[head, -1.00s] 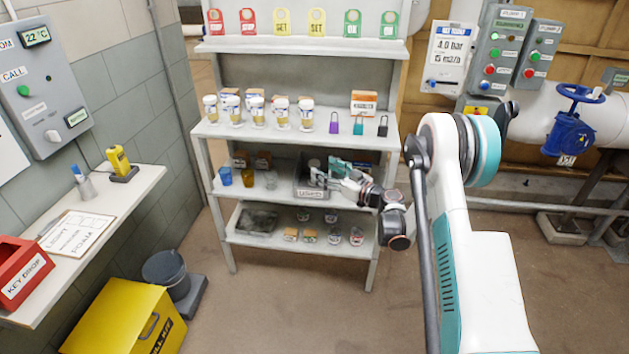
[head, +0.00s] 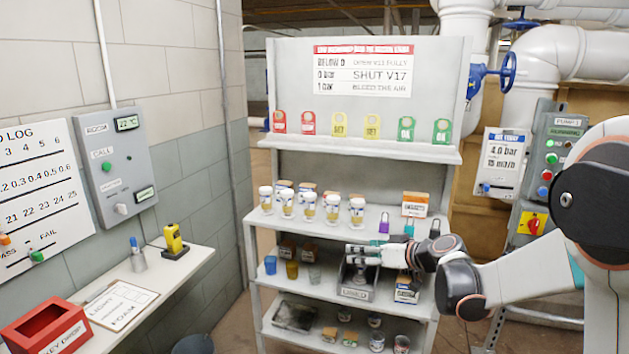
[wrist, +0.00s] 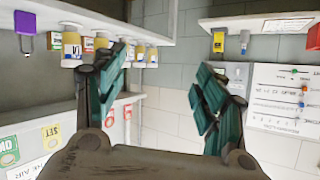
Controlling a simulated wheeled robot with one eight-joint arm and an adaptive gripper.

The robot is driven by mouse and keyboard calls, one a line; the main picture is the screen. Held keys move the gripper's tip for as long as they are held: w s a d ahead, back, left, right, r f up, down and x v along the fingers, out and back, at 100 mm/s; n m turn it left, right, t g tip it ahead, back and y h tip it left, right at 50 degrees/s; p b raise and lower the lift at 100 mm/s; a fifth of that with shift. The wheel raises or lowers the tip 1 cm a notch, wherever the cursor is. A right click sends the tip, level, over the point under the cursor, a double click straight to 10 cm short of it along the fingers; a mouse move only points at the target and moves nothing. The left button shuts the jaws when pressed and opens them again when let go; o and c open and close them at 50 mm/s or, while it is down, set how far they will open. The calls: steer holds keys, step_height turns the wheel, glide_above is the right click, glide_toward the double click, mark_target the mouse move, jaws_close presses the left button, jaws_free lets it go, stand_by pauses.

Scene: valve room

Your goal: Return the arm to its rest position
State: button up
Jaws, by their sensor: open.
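My gripper (head: 362,255) is level with the shelf that holds a grey bin (head: 357,293), and overlaps the bin's top in the picture. I cannot tell its exact distance from the bin. In the wrist view the two teal and dark fingers of my gripper (wrist: 163,88) stand wide apart with nothing between them. That view looks upside down and shows shelf boards, jars and tags at the left and the grey block wall behind.
A shelf unit (head: 365,149) carries white-capped jars (head: 310,206), padlocks and cups near my gripper. A side counter (head: 180,268) holds a yellow device (head: 174,240) and a red key box (head: 47,327). A control box (head: 552,150) stands at the right. Floor shows below the pipes.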

steer(key=s+r+m+g+h, duration=0.1)
steer(key=s+r+h, duration=0.15)
steer(key=s, duration=0.75)
steer(key=s+r+m+g+h, duration=0.1)
steer(key=s+r+m+h, duration=0.15)
steer(key=s, duration=0.75)
steer(key=s+d+f+m+h, duration=0.1)
steer(key=s+d, duration=0.2)
steer(key=s, duration=0.6)
steer(key=s+d+f+m+g+h, duration=0.1)
steer(key=s+d+h, duration=0.1)
steer(key=s, duration=0.6)
steer(key=shift+s+d+f, duration=0.35)
steer(key=shift+s+d, duration=0.05)
steer(key=shift+d, duration=0.15)
